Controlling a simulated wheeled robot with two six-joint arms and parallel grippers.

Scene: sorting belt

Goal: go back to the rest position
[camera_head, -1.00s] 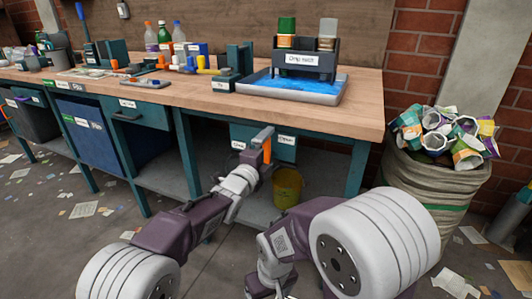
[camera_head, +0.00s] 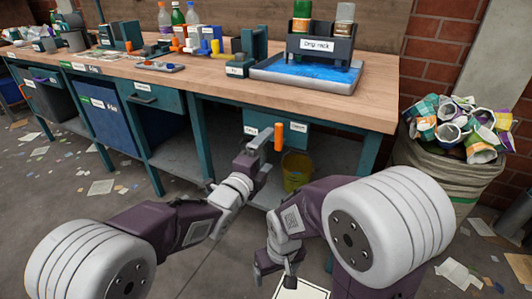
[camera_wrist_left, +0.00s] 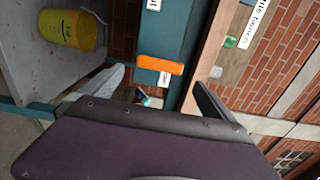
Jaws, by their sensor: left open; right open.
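My left gripper (camera_head: 262,146) is open and empty in front of the workbench, just left of an orange upright handle (camera_head: 278,136) on a teal drawer front with white labels. In the left wrist view the orange handle (camera_wrist_left: 160,65) shows beyond and between the two spread fingers, with a gap to them. My right gripper (camera_head: 274,276) is low in the head view, pointing down and open with nothing in it. Both arms reach forward from the bottom of the picture.
The workbench (camera_head: 210,85) carries a drip rack (camera_head: 318,46) over a blue tray, and bottles. A yellow bucket (camera_head: 297,170) stands under it; it also shows in the left wrist view (camera_wrist_left: 68,30). A sack (camera_head: 435,180) of cups stands at right. Papers litter the floor.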

